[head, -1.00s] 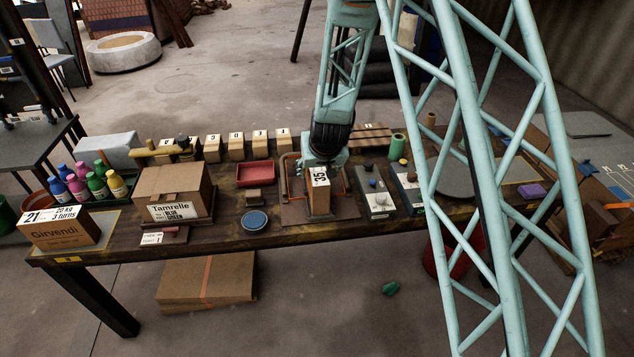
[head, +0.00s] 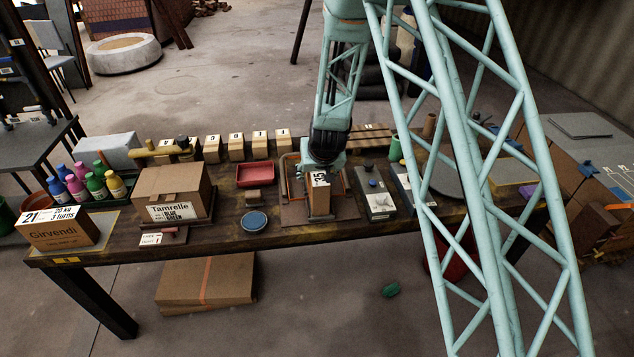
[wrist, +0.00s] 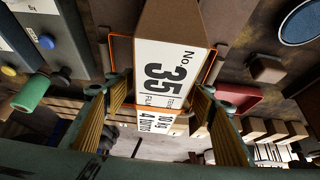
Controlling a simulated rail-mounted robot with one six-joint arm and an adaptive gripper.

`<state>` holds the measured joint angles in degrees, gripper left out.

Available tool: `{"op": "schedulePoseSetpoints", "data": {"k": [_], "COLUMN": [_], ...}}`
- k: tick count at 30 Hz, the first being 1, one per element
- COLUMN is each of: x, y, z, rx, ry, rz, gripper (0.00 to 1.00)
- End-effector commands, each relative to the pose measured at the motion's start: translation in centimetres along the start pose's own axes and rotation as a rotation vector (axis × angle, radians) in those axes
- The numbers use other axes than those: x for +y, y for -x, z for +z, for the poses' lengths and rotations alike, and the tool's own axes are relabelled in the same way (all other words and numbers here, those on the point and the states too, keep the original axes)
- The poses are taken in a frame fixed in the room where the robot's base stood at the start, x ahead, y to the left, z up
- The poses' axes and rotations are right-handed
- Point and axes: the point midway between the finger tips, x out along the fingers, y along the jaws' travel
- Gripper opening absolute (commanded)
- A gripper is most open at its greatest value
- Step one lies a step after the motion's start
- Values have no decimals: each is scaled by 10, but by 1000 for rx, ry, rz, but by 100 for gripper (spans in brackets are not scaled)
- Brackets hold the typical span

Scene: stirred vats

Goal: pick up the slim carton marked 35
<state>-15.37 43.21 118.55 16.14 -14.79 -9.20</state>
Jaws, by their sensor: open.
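The slim carton marked 35 (head: 319,203) stands upright on a brown board on the workbench. My gripper (wrist: 155,125) is open, with one ribbed finger on each side of the carton's near end. I see no clear contact between fingers and carton. In the head view, my gripper (head: 322,170) is just above and behind the carton's top, and its fingers are largely hidden.
An orange wire frame (head: 287,178) stands around the carton. A grey switch box (head: 376,205) is close on the right. A red tray (head: 255,174) and a blue round dish (head: 254,221) are on the left. The Tamrelle carton (head: 172,190) is farther left.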

Motion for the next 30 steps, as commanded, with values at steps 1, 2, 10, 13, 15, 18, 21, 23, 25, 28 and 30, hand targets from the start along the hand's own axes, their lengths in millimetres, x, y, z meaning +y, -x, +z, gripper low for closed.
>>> {"op": "schedulePoseSetpoints", "data": {"k": [1, 2, 10, 13, 15, 18, 21, 23, 25, 28, 30], "x": [0, 0, 0, 0, 0, 0, 0, 0, 0, 0, 0], "y": [0, 0, 0, 0, 0, 0, 0, 1, 2, 5, 8], "z": [0, 0, 0, 0, -1, -1, -1, -1, -2, -4, -6], "rx": [0, 0, 0, 0, 2, 2, 2, 2, 2, 2, 2], "ry": [0, 0, 0, 0, 0, 0, 0, 0, 0, 0, -1], "rz": [0, 0, 0, 0, 0, 0, 0, 0, 0, 0, 0], "gripper": [50, 50, 26, 16, 10, 10, 10, 10, 10, 10, 10]}}
